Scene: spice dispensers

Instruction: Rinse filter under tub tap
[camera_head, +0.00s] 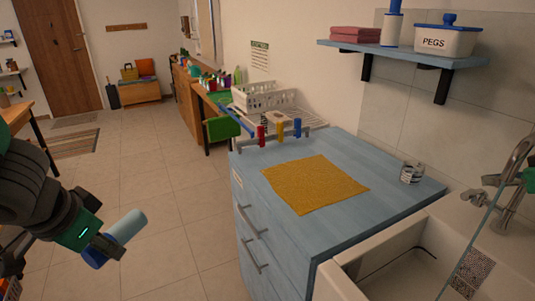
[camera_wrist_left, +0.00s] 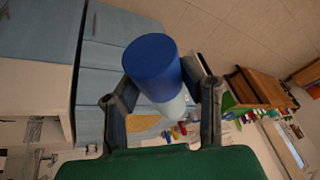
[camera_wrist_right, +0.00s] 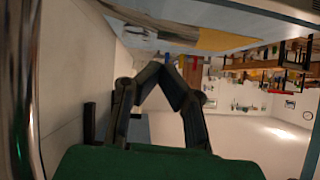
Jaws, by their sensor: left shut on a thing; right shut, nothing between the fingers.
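My left gripper (camera_head: 106,250) is shut on a cylinder (camera_head: 126,227) with a pale blue body and a dark blue end, likely the filter. It is held above the floor, left of the blue cabinet. In the left wrist view the cylinder's dark blue end (camera_wrist_left: 153,62) lies between the fingers. The white tub (camera_head: 400,262) is at the lower right, with the metal tap (camera_head: 507,190) on its far right side. No water is visible. My right gripper (camera_wrist_right: 166,78) is shut and empty in the right wrist view; its fingers are not clear in the head view.
A yellow cloth (camera_head: 315,184) lies on the blue cabinet top (camera_head: 375,205), with a small metal coil-like item (camera_head: 411,172) near the tub. Several coloured pegs stand at its back edge. A shelf (camera_head: 405,53) hangs above. The tiled floor (camera_head: 175,190) left of the cabinet is clear.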

